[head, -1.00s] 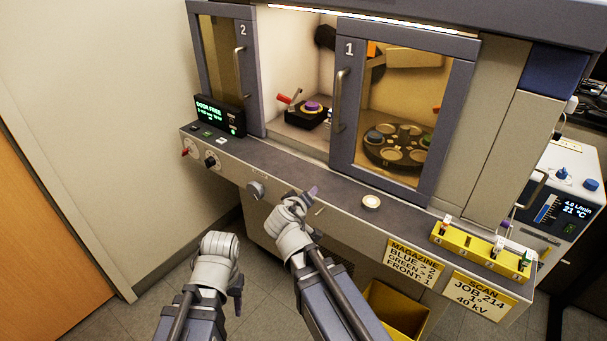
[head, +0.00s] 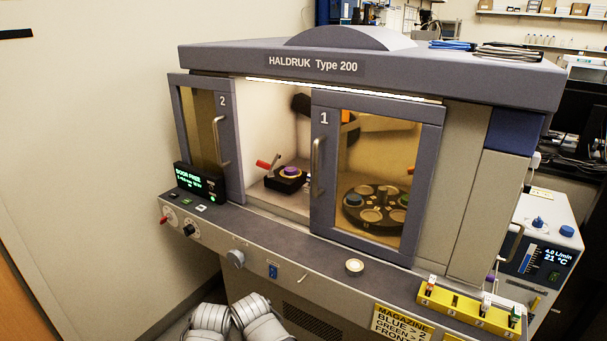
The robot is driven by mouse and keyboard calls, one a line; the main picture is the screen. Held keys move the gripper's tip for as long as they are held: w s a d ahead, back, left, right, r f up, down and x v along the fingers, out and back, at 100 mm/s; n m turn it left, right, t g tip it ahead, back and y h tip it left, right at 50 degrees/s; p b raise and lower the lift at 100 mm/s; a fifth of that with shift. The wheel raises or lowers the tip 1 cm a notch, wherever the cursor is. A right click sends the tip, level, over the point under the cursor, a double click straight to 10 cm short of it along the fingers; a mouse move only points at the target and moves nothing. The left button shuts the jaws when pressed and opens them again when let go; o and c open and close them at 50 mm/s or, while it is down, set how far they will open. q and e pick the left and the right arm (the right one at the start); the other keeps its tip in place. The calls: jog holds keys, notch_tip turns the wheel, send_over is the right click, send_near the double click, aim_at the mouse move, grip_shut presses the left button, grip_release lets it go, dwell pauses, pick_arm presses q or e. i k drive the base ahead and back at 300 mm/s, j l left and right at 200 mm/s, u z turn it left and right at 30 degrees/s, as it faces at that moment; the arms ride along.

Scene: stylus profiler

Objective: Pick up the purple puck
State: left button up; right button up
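The purple puck (head: 291,170) sits on a black fixture (head: 285,184) inside the lit chamber, in the gap between door 2 (head: 227,145) and door 1 (head: 322,165). A red-handled lever (head: 268,163) stands at the fixture's left. Rounded grey-white parts of my two arms show side by side at the bottom edge, outside the machine. The fingers of both grippers do not show, so what they hold is hidden.
Behind door 1's amber window is a round magazine (head: 373,212) with several pockets. A pale round piece (head: 354,266) lies on the front ledge. A yellow rack (head: 468,309) stands at right. The display (head: 199,183) reads DOOR FREE.

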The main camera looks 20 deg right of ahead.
aim_at(290, 171)
jog(key=j+z, duration=0.1)
jog(key=z, duration=0.35)
jog(key=i+j+z, duration=0.1)
jog(key=z, duration=0.35)
jog(key=j+z, duration=0.15)
jog(key=z, duration=0.3)
jog(key=j+z, duration=0.25)
jog(key=j, duration=0.3)
jog(key=j+z, duration=0.25)
jog(key=j, duration=0.25)
jog(key=k+j+z, duration=0.15)
jog(key=j+z, duration=0.15)
jog(key=j, duration=0.2)
